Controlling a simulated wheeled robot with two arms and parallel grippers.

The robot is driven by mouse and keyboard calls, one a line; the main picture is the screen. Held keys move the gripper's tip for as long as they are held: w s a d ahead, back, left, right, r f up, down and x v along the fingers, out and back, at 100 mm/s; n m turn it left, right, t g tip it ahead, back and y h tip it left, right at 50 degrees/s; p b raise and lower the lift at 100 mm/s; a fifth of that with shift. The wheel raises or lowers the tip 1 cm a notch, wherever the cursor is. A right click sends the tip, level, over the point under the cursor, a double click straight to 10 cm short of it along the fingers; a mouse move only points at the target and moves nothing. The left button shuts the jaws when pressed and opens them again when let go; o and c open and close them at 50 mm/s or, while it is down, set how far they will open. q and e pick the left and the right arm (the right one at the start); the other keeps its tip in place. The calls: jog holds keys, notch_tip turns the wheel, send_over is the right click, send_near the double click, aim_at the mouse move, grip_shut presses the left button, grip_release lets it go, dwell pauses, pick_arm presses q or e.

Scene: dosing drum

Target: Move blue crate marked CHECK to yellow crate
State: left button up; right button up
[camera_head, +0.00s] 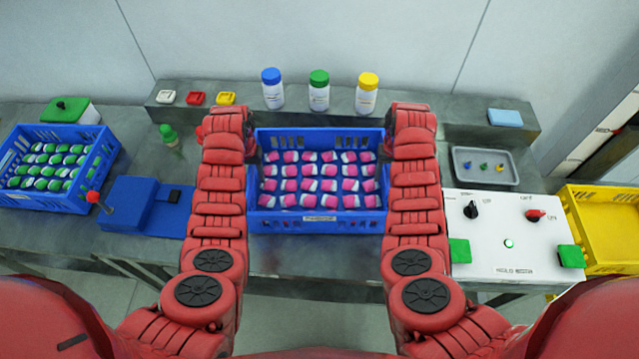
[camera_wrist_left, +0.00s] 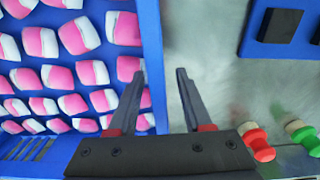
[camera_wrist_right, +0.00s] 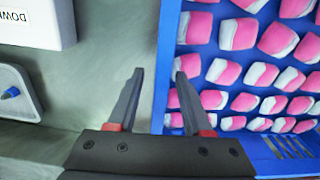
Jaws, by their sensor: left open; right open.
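A blue crate (camera_head: 318,223) holding pink-and-white pieces stands at the middle of the bench. Its small front label is too small to read. Its side walls show in the left wrist view (camera_wrist_left: 151,40) and the right wrist view (camera_wrist_right: 168,50). My left gripper (camera_wrist_left: 160,72) is open at its left wall, one finger on each side of the wall line. My right gripper (camera_wrist_right: 160,72) is open at its right wall in the same way.
Another blue crate (camera_head: 75,203) with green-and-white pieces stands at left. A blue device (camera_head: 133,203) sits beside my left arm. A white switch panel (camera_head: 500,262) and grey tray (camera_head: 510,180) lie between the middle crate and yellow crate. Three bottles (camera_head: 319,95) stand behind.

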pick_arm(q)
jog(key=shift+f, duration=0.1)
jog(key=shift+c, duration=0.3)
pick_arm(e)
jog(key=shift+c, duration=0.3)
pick_arm(q)
grip_shut()
pick_arm(e)
grip_shut()
dwell(0.6)
